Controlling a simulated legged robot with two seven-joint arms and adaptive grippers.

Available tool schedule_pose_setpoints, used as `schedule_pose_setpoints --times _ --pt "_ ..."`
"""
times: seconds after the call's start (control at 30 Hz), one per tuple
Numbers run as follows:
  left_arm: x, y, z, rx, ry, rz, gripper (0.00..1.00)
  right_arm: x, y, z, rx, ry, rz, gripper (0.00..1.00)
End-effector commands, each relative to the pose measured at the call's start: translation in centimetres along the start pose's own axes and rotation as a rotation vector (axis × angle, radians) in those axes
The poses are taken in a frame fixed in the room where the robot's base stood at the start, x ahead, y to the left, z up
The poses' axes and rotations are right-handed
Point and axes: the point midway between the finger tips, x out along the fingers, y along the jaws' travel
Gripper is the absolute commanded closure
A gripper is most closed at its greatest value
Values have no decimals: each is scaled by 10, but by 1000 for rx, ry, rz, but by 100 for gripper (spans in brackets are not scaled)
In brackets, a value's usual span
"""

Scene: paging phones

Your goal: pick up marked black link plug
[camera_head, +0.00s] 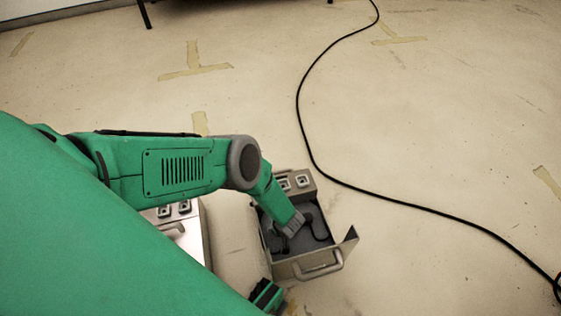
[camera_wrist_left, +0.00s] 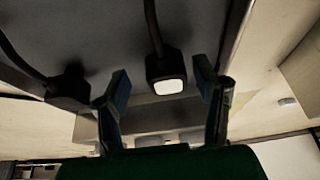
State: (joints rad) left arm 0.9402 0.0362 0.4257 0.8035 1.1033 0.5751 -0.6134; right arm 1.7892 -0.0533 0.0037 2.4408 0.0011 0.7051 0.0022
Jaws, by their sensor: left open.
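In the left wrist view a black plug with a white end face (camera_wrist_left: 165,70) hangs on a black cable between the two fingers of my left gripper (camera_wrist_left: 162,88). The fingers are open, with visible gaps on both sides of the plug. A second black plug (camera_wrist_left: 68,88) on a cable is left of the left finger; no white face shows on it. In the head view my left gripper (camera_head: 291,226) reaches down into an open metal case (camera_head: 283,268), beside a dark cable (camera_head: 318,228). The white-faced plug cannot be made out there.
The case has a handle (camera_head: 322,268) at its front and a raised flap at its right. Another metal case (camera_head: 196,238) stands left of it, partly behind my arm. A long black cable (camera_head: 340,180) crosses the floor. Floor to the right is mostly clear.

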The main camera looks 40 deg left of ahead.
Motion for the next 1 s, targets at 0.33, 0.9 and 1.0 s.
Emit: schedule_pose_setpoints --times 0.33,0.9,1.0 --pt "3 -4 0 -2 -4 -2 98 0 -1 0 -2 0 -1 60" --pt "-68 -2 -30 0 -3 -1 100 -48 0 -3 -1 0 -1 60" --pt "-81 -2 -35 0 -2 -1 100 -56 0 -3 -2 0 -1 60"
